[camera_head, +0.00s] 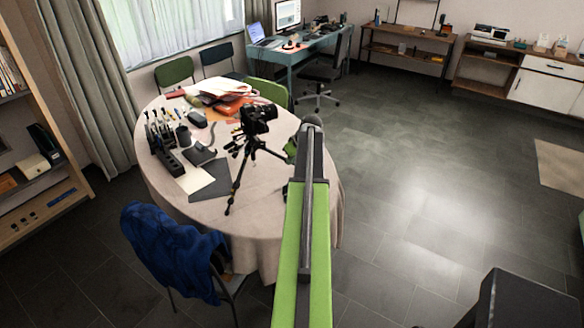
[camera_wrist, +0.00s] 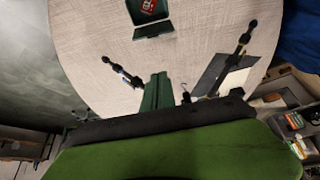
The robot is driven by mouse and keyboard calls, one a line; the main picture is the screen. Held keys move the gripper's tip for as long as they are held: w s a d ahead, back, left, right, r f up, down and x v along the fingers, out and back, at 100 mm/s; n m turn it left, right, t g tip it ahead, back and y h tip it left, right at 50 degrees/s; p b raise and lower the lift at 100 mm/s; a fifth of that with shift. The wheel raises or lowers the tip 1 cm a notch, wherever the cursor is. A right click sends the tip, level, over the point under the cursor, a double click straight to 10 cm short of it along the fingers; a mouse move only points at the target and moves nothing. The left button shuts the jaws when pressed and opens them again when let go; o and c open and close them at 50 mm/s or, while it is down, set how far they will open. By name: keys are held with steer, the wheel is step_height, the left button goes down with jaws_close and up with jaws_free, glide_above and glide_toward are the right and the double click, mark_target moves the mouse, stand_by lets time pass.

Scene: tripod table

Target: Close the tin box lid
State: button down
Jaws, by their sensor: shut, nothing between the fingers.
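The dark green tin box (camera_wrist: 153,30) stands on the round table at the top of the wrist view, cut off by the frame edge. A red and white patch shows on or in it; how far its lid stands open is unclear. My gripper (camera_wrist: 158,76) is shut and empty, pointing toward the box with a gap of bare tabletop between them in the picture. In the head view my green arm reaches over the table's right side, and I cannot make out the box there.
The round table (camera_head: 168,206) carries a black camera (camera_head: 259,115) on a tripod (camera_head: 238,180), left of my arm. Tripod legs flank my gripper in the wrist view. A chair with a blue jacket (camera_head: 172,254) stands at the front.

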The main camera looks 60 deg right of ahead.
steer(key=shift+w+f+b, duration=0.15)
steer(key=shift+f+b, duration=3.75)
steer(key=shift+f, duration=0.4)
